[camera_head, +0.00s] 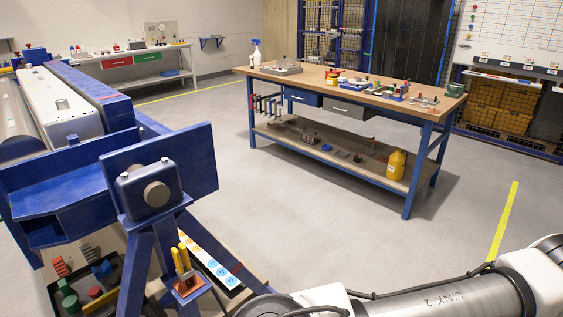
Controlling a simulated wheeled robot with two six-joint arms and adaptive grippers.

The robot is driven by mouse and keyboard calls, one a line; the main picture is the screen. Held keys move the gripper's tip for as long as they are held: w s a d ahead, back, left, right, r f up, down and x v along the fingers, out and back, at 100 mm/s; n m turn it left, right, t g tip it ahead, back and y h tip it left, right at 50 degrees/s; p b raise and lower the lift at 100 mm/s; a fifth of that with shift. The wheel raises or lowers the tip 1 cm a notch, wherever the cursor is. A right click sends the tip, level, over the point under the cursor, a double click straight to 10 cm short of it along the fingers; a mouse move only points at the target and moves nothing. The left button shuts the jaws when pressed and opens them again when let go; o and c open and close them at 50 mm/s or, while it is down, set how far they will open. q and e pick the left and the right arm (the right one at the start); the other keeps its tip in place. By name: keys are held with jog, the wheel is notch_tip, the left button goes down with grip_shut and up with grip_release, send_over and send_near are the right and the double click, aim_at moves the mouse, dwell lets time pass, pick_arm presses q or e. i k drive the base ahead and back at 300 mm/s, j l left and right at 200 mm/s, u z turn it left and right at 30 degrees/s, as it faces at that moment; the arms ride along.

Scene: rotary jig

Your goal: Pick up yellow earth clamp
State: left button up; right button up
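Neither of my grippers is in view. Part of my own arm crosses the lower right corner, its gripper end out of sight.
A blue workbench (408,205) stands beyond open grey floor.

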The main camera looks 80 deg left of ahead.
aim_at(184, 270)
jog(key=k+u, duration=0.15)
jog(key=u, duration=3.2)
